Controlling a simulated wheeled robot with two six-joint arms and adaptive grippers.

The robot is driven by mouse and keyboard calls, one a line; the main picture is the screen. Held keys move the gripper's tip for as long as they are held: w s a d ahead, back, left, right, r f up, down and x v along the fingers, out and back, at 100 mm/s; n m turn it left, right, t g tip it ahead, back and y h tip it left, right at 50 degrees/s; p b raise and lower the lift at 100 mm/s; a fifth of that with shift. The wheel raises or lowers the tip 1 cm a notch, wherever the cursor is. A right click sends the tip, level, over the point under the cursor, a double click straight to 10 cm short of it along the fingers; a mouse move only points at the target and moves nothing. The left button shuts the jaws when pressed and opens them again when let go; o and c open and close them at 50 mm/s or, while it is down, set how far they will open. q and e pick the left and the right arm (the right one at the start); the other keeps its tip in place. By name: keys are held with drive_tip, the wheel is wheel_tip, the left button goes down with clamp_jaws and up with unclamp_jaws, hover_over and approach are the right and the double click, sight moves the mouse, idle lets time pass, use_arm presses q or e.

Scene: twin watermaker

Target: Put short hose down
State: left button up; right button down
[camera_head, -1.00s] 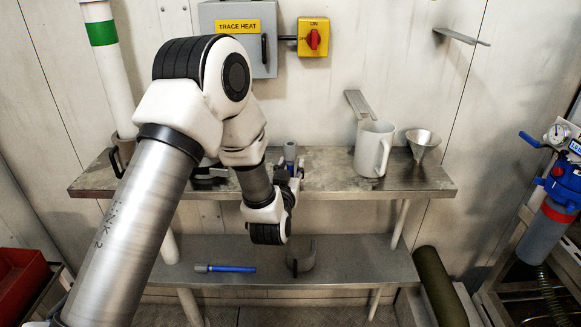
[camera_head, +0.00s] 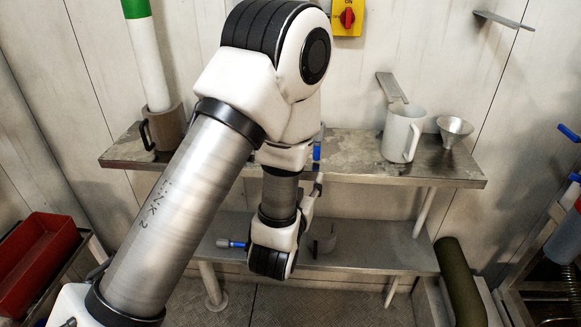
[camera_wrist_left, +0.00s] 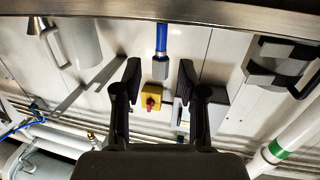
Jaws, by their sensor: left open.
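A short blue hose with a grey end fitting (camera_wrist_left: 161,42) shows in the left wrist view, which looks upside down. It stands upright on the upper shelf (camera_head: 440,172), apart from the fingertips and between them in the picture. In the head view its blue part (camera_head: 317,151) shows just right of my arm. My left gripper (camera_wrist_left: 158,76) is open and empty, in front of the hose. In the head view my wrist hides most of the gripper. Another blue hose with a grey fitting (camera_head: 232,244) lies on the lower shelf, partly behind my wrist. My right gripper is out of view.
A white jug (camera_head: 402,135) and a metal funnel (camera_head: 455,130) stand at the right of the upper shelf. A brown holder (camera_head: 167,128) around a white pipe is at its left end. A yellow switch box (camera_head: 347,17) is on the wall. A red bin (camera_head: 38,262) is at left.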

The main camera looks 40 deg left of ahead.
use_arm(q)
drive_tip(key=s+d+f+m+g+h, duration=0.15)
drive_tip(key=s+f+g, duration=0.3)
drive_tip(key=f, duration=0.45)
drive_tip(key=s+d+f+g+h, duration=0.25)
drive_tip(key=s+f, duration=0.25)
drive_tip(key=f, duration=0.5)
drive_tip(key=s+d+f+m+g+h, duration=0.1)
drive_tip(key=s+f+g, duration=0.35)
drive_tip(key=f, duration=0.45)
drive_tip(key=s+d+f+g+h, duration=0.1)
drive_tip(key=s+f+g, duration=0.4)
drive_tip(key=s, duration=0.7)
drive_tip(key=shift+s+d+f+m, duration=0.3)
drive_tip(key=shift+f+m, duration=0.15)
drive_tip(key=shift+f, duration=0.15)
